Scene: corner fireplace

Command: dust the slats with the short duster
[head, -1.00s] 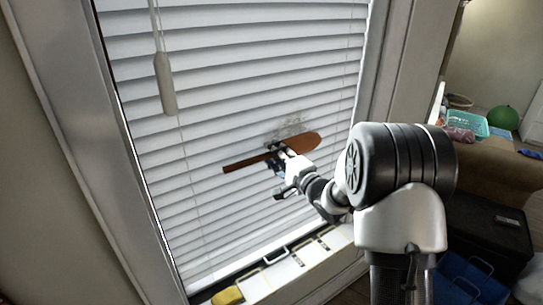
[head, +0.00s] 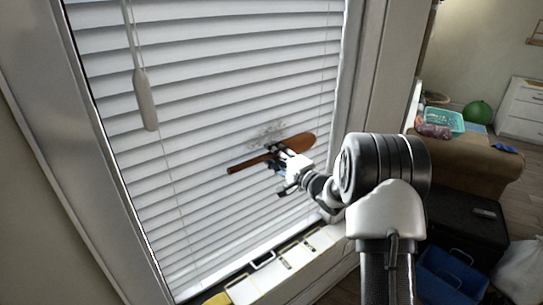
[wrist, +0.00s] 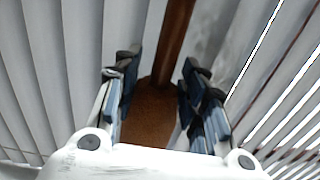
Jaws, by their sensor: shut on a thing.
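The short duster (head: 302,142) is brown, with a broad rounded end at the right and a narrow end at the left. My gripper (head: 283,151) is shut on it near its middle. In the wrist view, the duster (wrist: 150,118) lies between the fingers of my gripper (wrist: 158,75), its narrow part running up the picture. The white slats (head: 200,120) of a window blind are behind it. A grey speckled dust patch (head: 265,131) marks the slats just above and left of the broad end. I cannot tell whether the duster touches the slats.
A white wand (head: 145,100) hangs before the blind at left. The sill (head: 290,258) below holds white pieces and a yellow item (head: 217,299). The window frame (head: 382,70) stands close on the right. A sofa (head: 470,165), a black box (head: 462,222) and a blue crate (head: 450,275) are further right.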

